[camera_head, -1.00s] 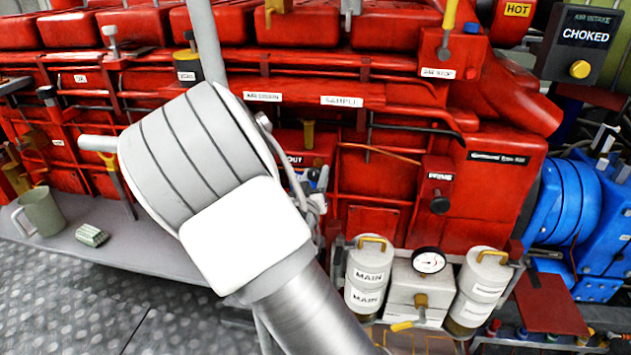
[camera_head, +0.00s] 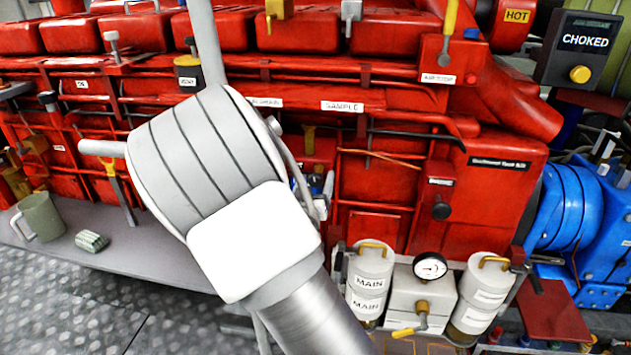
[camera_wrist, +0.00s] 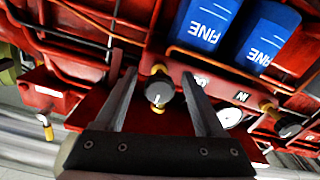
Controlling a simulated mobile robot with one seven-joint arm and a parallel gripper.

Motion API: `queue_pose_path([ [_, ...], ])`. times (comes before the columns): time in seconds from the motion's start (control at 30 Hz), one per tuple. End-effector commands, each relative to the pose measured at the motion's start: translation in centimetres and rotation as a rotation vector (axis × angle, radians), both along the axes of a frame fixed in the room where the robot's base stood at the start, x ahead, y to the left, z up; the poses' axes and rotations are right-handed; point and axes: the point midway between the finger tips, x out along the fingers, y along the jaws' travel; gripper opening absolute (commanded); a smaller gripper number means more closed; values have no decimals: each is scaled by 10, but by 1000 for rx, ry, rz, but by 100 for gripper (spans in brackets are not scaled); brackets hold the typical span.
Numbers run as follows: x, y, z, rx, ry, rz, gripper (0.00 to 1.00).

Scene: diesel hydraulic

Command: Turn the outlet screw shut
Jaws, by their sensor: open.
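In the wrist view, a dark round knob with a brass stem (camera_wrist: 160,91) sits on the red engine between the two fingers of my gripper (camera_wrist: 159,74). My gripper is open, with one finger on each side of the knob; I cannot tell whether either finger touches it. No label for this knob is readable, so I cannot confirm it is the outlet screw. A second, similar knob (camera_wrist: 287,127) is at the right, beside a small IN label (camera_wrist: 240,97). In the head view my arm hides the gripper and knob.
Two blue canisters marked FINE (camera_wrist: 205,25) stand just beyond the fingers.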

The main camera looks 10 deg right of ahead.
Motion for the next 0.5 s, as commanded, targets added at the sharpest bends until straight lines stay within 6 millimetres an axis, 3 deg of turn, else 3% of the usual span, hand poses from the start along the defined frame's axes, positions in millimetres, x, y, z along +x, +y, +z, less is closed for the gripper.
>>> queue_pose_path([
  [0.27,-12,6,0,2,2,0,71],
  [0.5,-61,27,1,0,3,4,71],
])
